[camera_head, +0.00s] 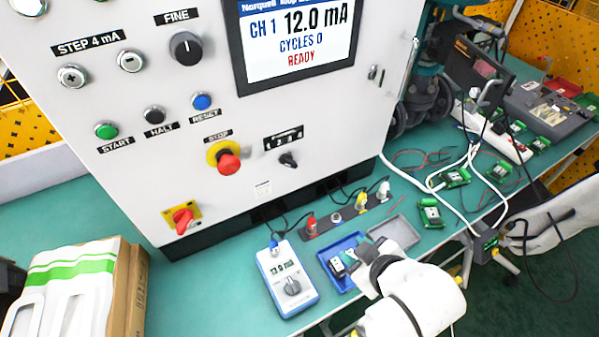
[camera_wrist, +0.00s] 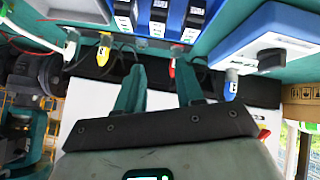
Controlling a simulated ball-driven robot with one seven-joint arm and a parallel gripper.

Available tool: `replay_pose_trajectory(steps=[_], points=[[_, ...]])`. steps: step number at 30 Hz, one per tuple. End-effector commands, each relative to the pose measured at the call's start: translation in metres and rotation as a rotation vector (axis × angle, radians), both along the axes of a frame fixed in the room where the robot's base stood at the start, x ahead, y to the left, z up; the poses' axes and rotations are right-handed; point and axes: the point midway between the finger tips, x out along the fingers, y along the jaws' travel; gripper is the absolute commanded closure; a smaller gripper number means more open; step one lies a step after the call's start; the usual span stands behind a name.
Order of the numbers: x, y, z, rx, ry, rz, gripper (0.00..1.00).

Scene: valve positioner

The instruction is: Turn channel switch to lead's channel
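The channel switch (camera_head: 288,160) is a small dark knob low on the white cabinet, under a plate (camera_head: 284,137) marked with small numbers. Which number it points to is too small to tell. The screen (camera_head: 300,38) reads CH 1, 12.0 mA, CYCLES 0, READY. Below, a dark strip carries a red plug (camera_head: 311,224), a yellow plug (camera_head: 361,203) and a white plug (camera_head: 384,190). A handheld meter (camera_head: 286,277) has a blue plug (camera_head: 274,246) at its top. My gripper (camera_head: 352,254) is over the blue tray, away from the switch; the wrist view shows its teal fingers (camera_wrist: 160,88) apart and empty.
A red-yellow stop button (camera_head: 227,161) sits left of the switch, with a red rotary handle (camera_head: 183,217) lower left. A blue tray (camera_head: 331,275) with small modules and a grey tray (camera_head: 404,234) lie on the bench. Cardboard boxes (camera_head: 138,290) stand at left.

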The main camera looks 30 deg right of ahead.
Motion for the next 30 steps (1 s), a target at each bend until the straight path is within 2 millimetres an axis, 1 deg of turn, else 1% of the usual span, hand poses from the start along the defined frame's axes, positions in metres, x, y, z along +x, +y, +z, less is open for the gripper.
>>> replay_pose_trajectory(steps=[1,2,5,7,9,12,15,19,22,26,30], points=[[0.011,0.004,0.001,-0.029,-0.069,0.029,0.63],[0.017,0.007,0.007,-0.051,-0.117,0.049,0.63],[0.039,0.019,0.031,-0.141,-0.298,0.12,0.63],[0.05,0.029,0.052,-0.213,-0.433,0.168,0.63],[0.057,0.038,0.073,-0.278,-0.547,0.204,0.63],[0.06,0.047,0.096,-0.346,-0.666,0.236,0.63],[0.061,0.053,0.111,-0.387,-0.732,0.251,0.63],[0.066,0.055,0.118,-0.401,-0.757,0.257,0.63],[0.076,0.055,0.119,-0.401,-0.756,0.257,0.63],[0.097,0.055,0.119,-0.4,-0.755,0.255,0.63],[0.122,0.055,0.119,-0.399,-0.755,0.256,0.63]])
